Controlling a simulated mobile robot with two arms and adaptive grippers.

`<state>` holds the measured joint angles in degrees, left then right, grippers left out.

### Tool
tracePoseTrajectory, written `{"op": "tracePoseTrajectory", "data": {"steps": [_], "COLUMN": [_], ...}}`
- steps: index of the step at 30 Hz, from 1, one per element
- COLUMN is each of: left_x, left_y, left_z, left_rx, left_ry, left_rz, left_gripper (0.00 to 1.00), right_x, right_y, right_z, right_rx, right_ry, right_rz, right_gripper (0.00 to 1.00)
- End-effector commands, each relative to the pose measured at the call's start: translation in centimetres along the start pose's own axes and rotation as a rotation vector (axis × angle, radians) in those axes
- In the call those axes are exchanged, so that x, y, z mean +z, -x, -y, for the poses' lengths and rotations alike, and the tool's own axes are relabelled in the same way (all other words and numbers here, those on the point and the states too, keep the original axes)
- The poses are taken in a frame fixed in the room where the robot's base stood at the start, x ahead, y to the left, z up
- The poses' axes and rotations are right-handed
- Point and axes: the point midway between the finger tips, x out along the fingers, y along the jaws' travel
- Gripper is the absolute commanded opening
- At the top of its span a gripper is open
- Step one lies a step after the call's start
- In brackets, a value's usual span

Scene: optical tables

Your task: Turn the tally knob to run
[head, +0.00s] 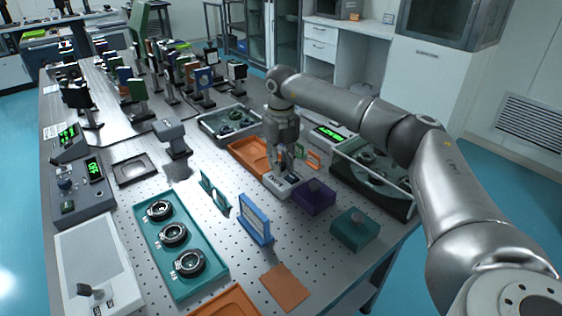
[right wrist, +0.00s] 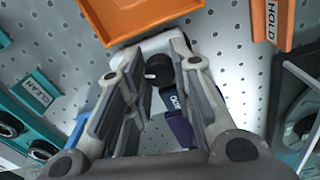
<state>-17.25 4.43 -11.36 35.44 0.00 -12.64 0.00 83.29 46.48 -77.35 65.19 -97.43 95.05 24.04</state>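A small white box (right wrist: 150,45) with a dark round knob (right wrist: 156,73) lies under my right gripper in the right wrist view. The knob bears a light mark, and a dark label, partly covered by a finger, sits beside it. In the head view the white box (head: 277,187) stands just in front of the orange tray. My right gripper (right wrist: 163,72) points down at the box; it also shows in the head view (head: 286,165). Its fingers are apart, with the knob in the gap between them. I cannot tell whether they touch it. My left gripper is out of view.
An orange tray (head: 241,147) lies behind the box. A purple box (head: 315,200) and a teal box (head: 353,232) stand to the right. An orange HOLD sign (right wrist: 280,22) is nearby. Bare perforated tabletop (head: 240,262) lies nearer.

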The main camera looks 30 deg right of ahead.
Motion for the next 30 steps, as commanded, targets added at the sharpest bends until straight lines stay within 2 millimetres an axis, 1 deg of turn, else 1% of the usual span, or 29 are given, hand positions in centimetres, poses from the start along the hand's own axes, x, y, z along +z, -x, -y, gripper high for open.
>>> {"op": "tracePoseTrajectory", "data": {"steps": [1,3,4,7,10,15,21,24,30], "left_x": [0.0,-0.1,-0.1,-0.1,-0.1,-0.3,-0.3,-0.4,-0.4], "left_y": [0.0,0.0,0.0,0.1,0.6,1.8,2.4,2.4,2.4], "left_z": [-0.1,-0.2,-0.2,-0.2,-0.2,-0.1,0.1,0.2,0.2], "left_rx": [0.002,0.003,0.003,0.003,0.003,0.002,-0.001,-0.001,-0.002], "left_ry": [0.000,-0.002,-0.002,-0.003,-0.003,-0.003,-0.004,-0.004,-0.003], "left_rz": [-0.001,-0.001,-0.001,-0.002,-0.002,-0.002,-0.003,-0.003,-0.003], "left_gripper": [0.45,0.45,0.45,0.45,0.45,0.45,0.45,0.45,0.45], "right_x": [0.0,0.0,0.0,0.0,0.0,0.0,0.0,0.1,0.1], "right_y": [0.0,0.0,0.0,0.1,0.2,0.3,0.2,0.1,0.1], "right_z": [0.0,0.0,0.0,0.0,0.0,0.0,0.0,0.0,0.0], "right_rx": [-0.001,-0.001,-0.001,-0.001,-0.001,-0.001,-0.001,-0.001,-0.001], "right_ry": [0.000,0.000,0.000,0.006,0.052,0.210,0.362,0.394,0.400], "right_rz": [0.000,0.000,0.000,0.000,-0.001,-0.003,-0.001,0.000,0.001], "right_gripper": [0.12,0.03,0.00,0.00,0.00,0.00,0.00,0.00,0.00]}}
